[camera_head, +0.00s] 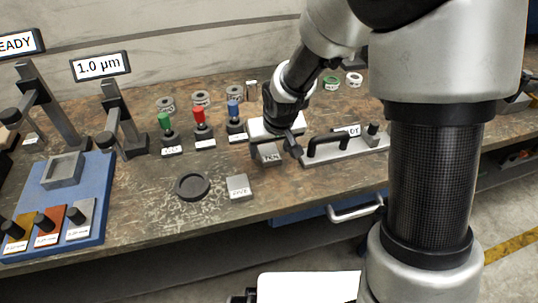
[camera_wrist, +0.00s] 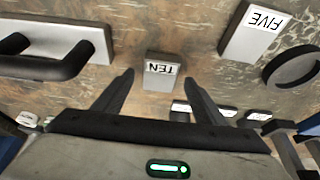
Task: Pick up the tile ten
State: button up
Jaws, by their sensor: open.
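The tile ten (camera_head: 268,154) is a small grey block lettered TEN, lying on the worn bench top. In the wrist view the tile ten (camera_wrist: 161,72) lies just ahead of and between the two fingertips, its lettering upside down. My gripper (camera_head: 277,146) is above the bench at the tile. In the wrist view my gripper (camera_wrist: 160,76) is open, with a dark finger on each side of the tile and nothing held. A gap shows between each finger and the tile. In the head view the fingers partly hide the tile's far side.
A similar tile five (camera_head: 239,187) lies nearer the front edge, beside a round black dish (camera_head: 192,186). A plate with a black handle (camera_head: 328,144) stands close on the right. Green, red (camera_head: 199,117) and blue knobbed pieces stand behind left. A blue board (camera_head: 98,196) is at left.

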aim_at(270, 153)
jog(key=shift+w+f, duration=0.3)
jog(key=shift+f, duration=0.3)
grip_shut()
jog(key=shift+r, duration=0.15)
notch_tip(270, 153, up, 9)
jog(key=p, duration=0.2)
jog(key=s+d+r+m+h, duration=0.1)
jog(key=s+d+r+m, duration=0.15)
jog(key=d, duration=1.15)
jog(key=shift+m, duration=0.35)
jog(key=p+v, duration=0.2)
jog(key=p, duration=0.3)
jog(key=p+v, duration=0.2)
jog(key=p, duration=0.3)
jog(key=p+v, duration=0.1)
jog(key=p, duration=0.4)
jog(key=shift+s+a+r, duration=0.1)
jog(key=shift+s+r, duration=0.15)
jog(key=shift+s, duration=0.2)
jog(key=shift+f, duration=0.1)
